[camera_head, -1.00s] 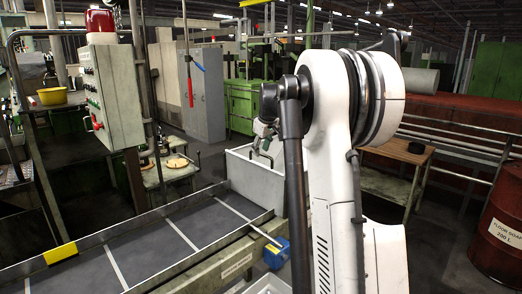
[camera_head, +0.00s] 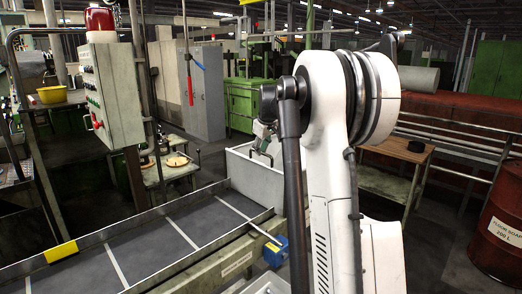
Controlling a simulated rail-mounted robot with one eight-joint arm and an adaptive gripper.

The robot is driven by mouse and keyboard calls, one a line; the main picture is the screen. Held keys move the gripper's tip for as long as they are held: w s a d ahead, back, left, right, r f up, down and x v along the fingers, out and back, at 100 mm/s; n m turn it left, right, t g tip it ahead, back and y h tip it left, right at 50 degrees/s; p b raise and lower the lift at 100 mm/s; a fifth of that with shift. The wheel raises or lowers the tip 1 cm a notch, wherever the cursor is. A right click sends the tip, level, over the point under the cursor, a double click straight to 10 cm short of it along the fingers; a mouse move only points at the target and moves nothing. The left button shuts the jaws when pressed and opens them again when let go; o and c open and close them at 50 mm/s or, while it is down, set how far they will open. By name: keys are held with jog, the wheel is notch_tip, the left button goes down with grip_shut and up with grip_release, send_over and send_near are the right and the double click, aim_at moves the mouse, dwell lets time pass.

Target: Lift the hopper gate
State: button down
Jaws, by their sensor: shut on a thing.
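The hopper gate (camera_head: 250,177) appears to be the pale grey panel at the far end of the conveyor, just left of my arm. My gripper (camera_head: 263,154) is small and dark at the panel's top edge, partly hidden by my own arm. It is shut on what looks like the gate's handle. The fingertips and the exact contact are too small to make out. The panel's right side is hidden behind my arm.
The conveyor (camera_head: 145,248) with pale cross strips runs toward the gate. A blue box (camera_head: 275,250) sits on its near side. A control panel (camera_head: 108,95) stands at left, a wooden table (camera_head: 399,150) and red drum (camera_head: 502,232) at right.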

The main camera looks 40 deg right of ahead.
notch_tip(320, 180, up, 8)
jog(key=shift+p, duration=1.2)
jog(key=c, duration=1.8)
grip_release()
jog(key=shift+f, duration=0.1)
jog(key=v, duration=1.2)
